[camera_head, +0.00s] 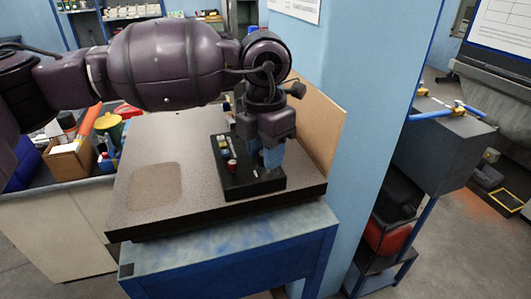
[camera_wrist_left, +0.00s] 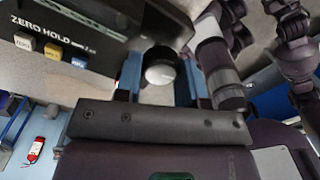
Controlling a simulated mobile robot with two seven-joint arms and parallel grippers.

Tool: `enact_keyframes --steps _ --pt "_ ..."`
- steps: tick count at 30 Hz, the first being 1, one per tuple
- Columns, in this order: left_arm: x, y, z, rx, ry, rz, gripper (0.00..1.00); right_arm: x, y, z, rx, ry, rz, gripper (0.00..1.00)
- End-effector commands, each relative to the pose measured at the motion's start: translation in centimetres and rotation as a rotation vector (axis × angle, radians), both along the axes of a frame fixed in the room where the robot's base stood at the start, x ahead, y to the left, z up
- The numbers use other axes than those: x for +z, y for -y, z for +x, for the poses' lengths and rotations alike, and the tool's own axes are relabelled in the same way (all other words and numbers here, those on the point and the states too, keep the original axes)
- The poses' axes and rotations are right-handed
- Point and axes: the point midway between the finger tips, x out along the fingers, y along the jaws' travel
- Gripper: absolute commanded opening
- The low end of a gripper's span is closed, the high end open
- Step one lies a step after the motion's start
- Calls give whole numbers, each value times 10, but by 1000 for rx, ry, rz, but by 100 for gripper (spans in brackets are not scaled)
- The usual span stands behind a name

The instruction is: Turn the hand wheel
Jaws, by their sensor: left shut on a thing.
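A round knob (camera_wrist_left: 160,74) with a pale silver face and a black rim, the only wheel-like thing I can make out, sits on a black control box (camera_head: 262,187). My left gripper (camera_head: 272,157) points down at the right part of this box. In the left wrist view its two blue fingers (camera_wrist_left: 162,82) stand one on each side of the knob, shut on it. In the head view the gripper hides the knob. The wheel's turn angle cannot be told. My right gripper cannot be made out in either view.
The box has small coloured buttons, including a yellow one (camera_wrist_left: 52,50), beside "ZERO HOLD" lettering. It stands on a speckled slab (camera_head: 190,215) on a blue bench (camera_head: 235,255). A tan board (camera_head: 318,125) and a blue post (camera_head: 370,120) rise close to the right. The slab's left part is clear.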

Motion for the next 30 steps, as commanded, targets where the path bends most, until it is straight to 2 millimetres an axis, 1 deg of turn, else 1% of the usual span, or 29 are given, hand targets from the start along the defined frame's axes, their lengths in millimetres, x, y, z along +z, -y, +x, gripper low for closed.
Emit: enact_keyframes --steps 1,8,21,30 --pt "0 0 1 -43 1 -3 13 -4 0 -1 0 -4 0 62" --pt "0 0 2 -262 2 -3 13 -14 0 -4 1 -16 0 62" --pt "0 0 3 -672 3 -3 13 -21 -2 4 9 -10 -1 62" --pt "0 0 3 -885 3 -3 13 -27 -2 3 13 -14 -3 62"
